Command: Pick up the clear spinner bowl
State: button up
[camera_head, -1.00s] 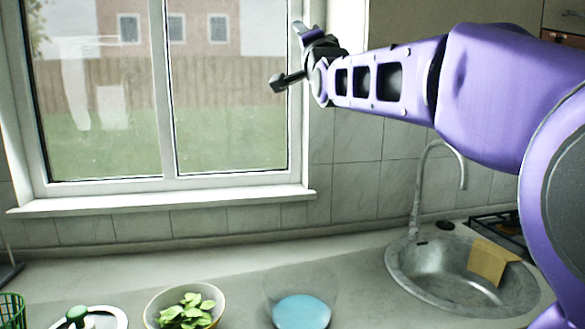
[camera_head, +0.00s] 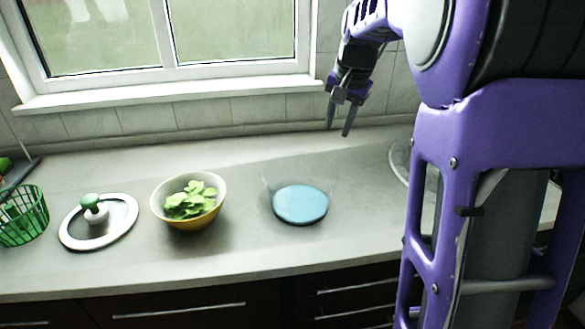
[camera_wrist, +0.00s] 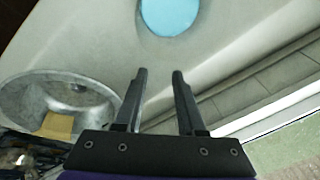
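The clear spinner bowl (camera_head: 332,184) stands on the counter right of the middle in the head view. Its transparent wall is faint, and a blue disc (camera_head: 300,204) shows at its base. The blue disc also shows at the top of the wrist view (camera_wrist: 170,14), beyond my fingertips; the clear wall is hard to make out there. My gripper (camera_head: 338,130) is above the counter, behind and to the right of the bowl, with fingers pointing down. In the wrist view my gripper (camera_wrist: 160,72) has its two fingers apart with nothing between them.
A bowl of green leaves (camera_head: 192,200) stands left of the clear bowl. Farther left are a white lid with a green knob (camera_head: 97,221) and a green basket (camera_head: 22,216). The sink (camera_wrist: 62,100) holds a tan cloth (camera_wrist: 56,126). The window wall (camera_head: 240,108) is behind.

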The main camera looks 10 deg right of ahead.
jog(key=s+f+g+y, duration=0.1)
jog(key=s+f+g, duration=0.1)
jog(key=s+f, duration=0.2)
jog(key=b, duration=0.2)
send_over(331, 197)
jog(key=shift+n, duration=0.3)
jog(key=f, duration=1)
jog(key=shift+s+a+f, duration=0.15)
jog(key=shift+s+f, duration=0.1)
jog(key=f, duration=0.5)
jog(key=shift+w+d, duration=0.2)
jog(key=shift+w, duration=0.1)
jog(key=shift+a+f, duration=0.1)
jog(key=shift+f, duration=0.25)
grip_shut()
jog(key=shift+w+r, duration=0.1)
